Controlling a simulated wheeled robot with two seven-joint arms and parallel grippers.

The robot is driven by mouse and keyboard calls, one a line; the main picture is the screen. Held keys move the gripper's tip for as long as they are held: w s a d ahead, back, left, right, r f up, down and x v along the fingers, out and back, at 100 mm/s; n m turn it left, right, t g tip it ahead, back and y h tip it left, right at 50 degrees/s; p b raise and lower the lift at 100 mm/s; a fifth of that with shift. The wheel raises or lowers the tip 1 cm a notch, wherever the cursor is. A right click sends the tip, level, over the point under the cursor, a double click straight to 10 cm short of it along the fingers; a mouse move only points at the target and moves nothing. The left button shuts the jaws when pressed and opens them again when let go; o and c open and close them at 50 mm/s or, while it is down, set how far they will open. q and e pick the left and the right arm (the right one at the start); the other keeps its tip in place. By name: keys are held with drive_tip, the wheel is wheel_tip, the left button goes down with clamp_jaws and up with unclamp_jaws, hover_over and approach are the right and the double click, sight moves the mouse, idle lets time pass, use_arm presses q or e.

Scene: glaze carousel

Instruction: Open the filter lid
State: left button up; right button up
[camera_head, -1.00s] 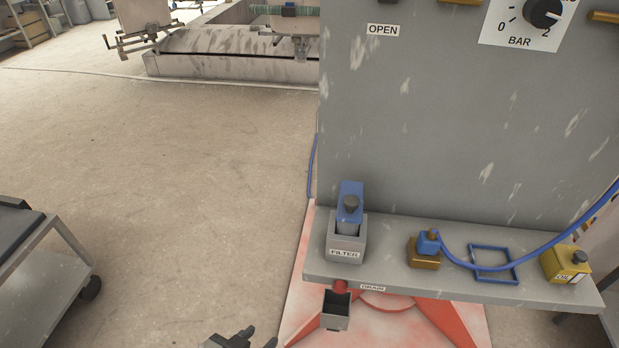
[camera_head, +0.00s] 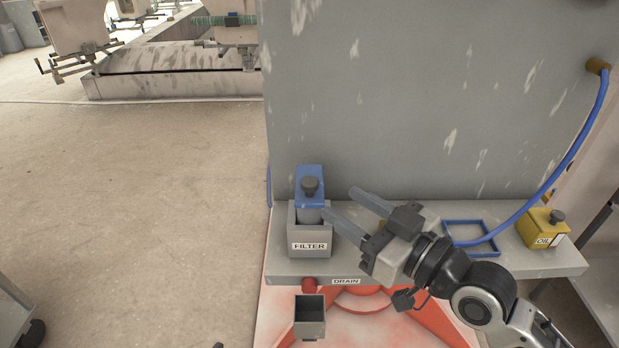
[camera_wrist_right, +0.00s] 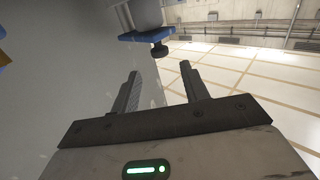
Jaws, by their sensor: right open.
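The filter (camera_head: 309,243) stands at the left end of the grey shelf, a grey box labelled FILTER with a grey cylinder in it. Its blue lid (camera_head: 309,172) lies shut across the top, with a dark knob (camera_head: 310,187) on it. My right gripper (camera_head: 340,203) is open and empty, its fingers pointing at the filter from the right. In the right wrist view the blue lid (camera_wrist_right: 140,36) and knob (camera_wrist_right: 160,49) appear upside down, beyond the open fingers (camera_wrist_right: 159,72). A dark tip at the head view's bottom edge may be my left gripper.
The grey panel (camera_head: 420,100) rises behind the shelf (camera_head: 290,268). A blue frame (camera_head: 470,224), a blue hose (camera_head: 575,150) and a yellow oil box (camera_head: 543,228) are to the right. A small grey cup (camera_head: 310,316) hangs below the red drain. Open floor is left.

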sight(316, 186)
drive_tip(key=x, duration=0.7)
drive_tip(key=shift+w+a+p, duration=0.3)
drive_tip(key=shift+w+a, duration=0.35)
drive_tip(key=shift+f, duration=0.1)
